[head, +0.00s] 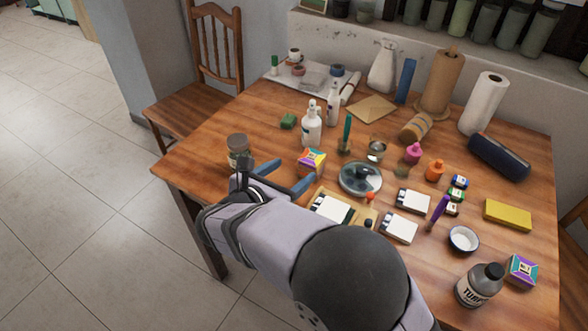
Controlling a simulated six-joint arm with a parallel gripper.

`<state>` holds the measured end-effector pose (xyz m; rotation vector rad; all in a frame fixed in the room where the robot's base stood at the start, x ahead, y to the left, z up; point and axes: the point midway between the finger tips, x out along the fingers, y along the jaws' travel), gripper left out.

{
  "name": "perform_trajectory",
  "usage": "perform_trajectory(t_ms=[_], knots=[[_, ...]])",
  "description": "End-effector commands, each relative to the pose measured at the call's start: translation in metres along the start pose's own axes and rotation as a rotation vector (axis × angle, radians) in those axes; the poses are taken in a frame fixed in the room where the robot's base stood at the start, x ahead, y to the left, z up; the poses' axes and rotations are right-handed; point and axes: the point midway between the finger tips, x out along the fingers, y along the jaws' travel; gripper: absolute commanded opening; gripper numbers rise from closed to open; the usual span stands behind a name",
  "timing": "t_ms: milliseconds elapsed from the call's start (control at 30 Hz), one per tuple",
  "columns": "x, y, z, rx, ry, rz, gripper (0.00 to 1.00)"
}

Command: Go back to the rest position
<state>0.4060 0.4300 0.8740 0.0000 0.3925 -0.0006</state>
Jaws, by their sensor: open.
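My gripper (278,178) is at the left front part of the wooden table (205,150). Its blue fingers are spread apart and nothing shows between them. A dark-lidded jar (238,150) stands to the left of the gripper, close behind the wrist in the picture. My arm reaches in from the bottom of the picture and hides part of the table's front edge.
White spray bottles (312,127), a round lidded dish (360,179), small white-topped boxes (399,228) and a grey turps bottle (480,286) crowd the table. Paper rolls (484,103) stand at the back. A wooden chair (200,88) is at the left. Tiled floor lies open left.

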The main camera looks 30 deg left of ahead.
Motion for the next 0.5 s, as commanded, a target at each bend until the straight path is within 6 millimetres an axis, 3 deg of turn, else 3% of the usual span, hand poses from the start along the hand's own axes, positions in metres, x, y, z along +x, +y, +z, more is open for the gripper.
perform_trajectory(t_ms=[500], knots=[[0.0018,-0.0059,0.0032,0.015,0.007,-0.013,0.64]])
